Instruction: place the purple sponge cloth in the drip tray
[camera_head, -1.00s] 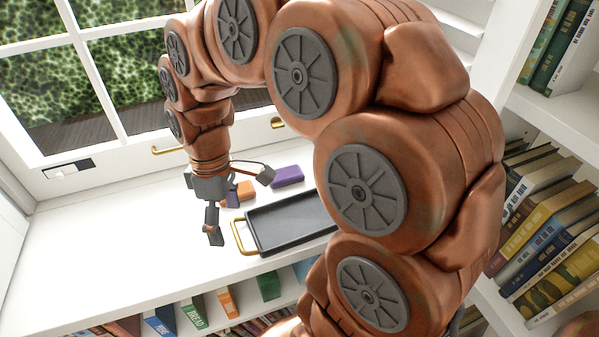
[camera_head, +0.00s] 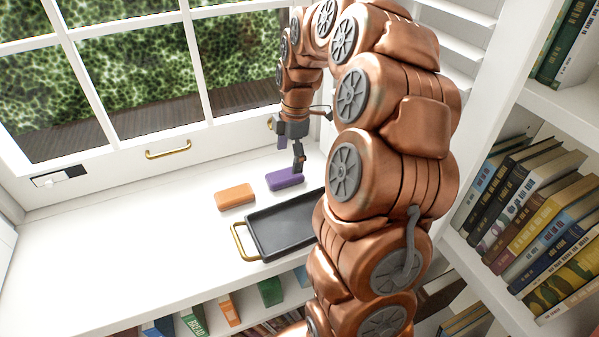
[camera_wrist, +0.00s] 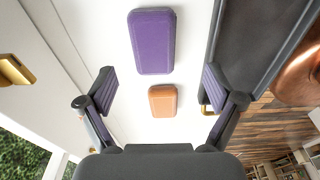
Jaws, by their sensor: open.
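The purple sponge cloth (camera_head: 284,179) lies flat on the white sill behind the tray. In the wrist view the purple sponge cloth (camera_wrist: 152,41) lies ahead of the fingers, roughly between their lines. The dark drip tray (camera_head: 285,228) with a brass handle sits in front of it; my arm hides its right end. The tray (camera_wrist: 258,40) also shows at the right in the wrist view. My gripper (camera_head: 293,155) is open and empty above the sill, near the purple cloth. Its two fingers (camera_wrist: 158,93) are spread apart in the wrist view.
An orange sponge (camera_head: 235,196) lies left of the purple one, behind the tray's handle side. A window with a brass handle (camera_head: 168,150) rises behind the sill. A bookcase (camera_head: 525,215) stands at the right. The sill's left part is clear.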

